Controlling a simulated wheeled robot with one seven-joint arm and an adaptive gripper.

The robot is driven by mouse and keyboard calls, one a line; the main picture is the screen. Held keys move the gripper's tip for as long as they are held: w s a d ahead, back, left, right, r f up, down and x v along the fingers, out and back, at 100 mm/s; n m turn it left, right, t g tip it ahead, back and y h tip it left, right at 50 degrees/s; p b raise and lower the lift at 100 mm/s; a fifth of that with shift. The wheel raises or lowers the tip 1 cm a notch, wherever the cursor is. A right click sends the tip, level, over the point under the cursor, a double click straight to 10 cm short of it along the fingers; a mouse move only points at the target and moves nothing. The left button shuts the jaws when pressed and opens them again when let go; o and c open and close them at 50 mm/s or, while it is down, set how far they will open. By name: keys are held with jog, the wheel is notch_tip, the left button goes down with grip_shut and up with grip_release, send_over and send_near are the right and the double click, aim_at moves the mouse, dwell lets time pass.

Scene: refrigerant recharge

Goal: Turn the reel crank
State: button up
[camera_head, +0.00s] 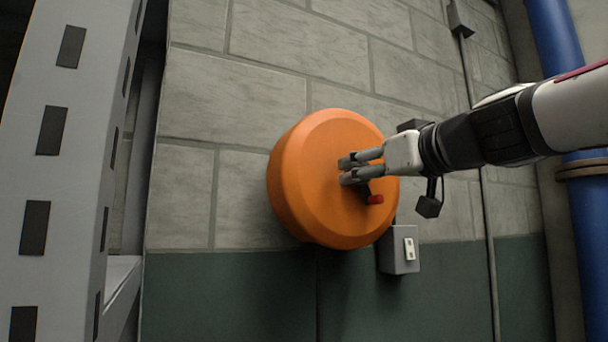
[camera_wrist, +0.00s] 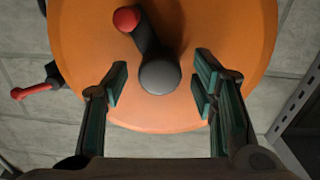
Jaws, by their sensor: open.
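The orange reel (camera_head: 310,190) is a round drum mounted on the block wall; its face also fills much of the wrist view (camera_wrist: 90,35). Its crank shows in the wrist view as a dark arm with a grey round hub (camera_wrist: 160,77) and a red knob (camera_wrist: 127,19). In the head view the red knob (camera_head: 375,199) sits low right of my gripper, and the hub is hidden. My gripper (camera_head: 346,170) is in front of the reel face. In the wrist view its open fingers (camera_wrist: 160,83) stand on either side of the hub, with gaps on both sides. The knob is beyond the fingertips.
A grey switch box (camera_head: 398,262) is on the wall below right of the reel. A red-handled lever (camera_wrist: 36,91) shows at left in the wrist view. A grey slotted post (camera_head: 60,150) stands at left, and a blue pipe (camera_head: 558,40) runs at right.

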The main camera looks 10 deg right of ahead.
jog(key=c, duration=1.1)
jog(key=shift+c, duration=0.2)
jog(key=shift+m, duration=0.3)
jog(key=shift+d+m+p, duration=0.1)
jog(key=shift+m+p, duration=1.2)
jog(key=shift+m, duration=10.1)
jog(key=shift+y, duration=0.3)
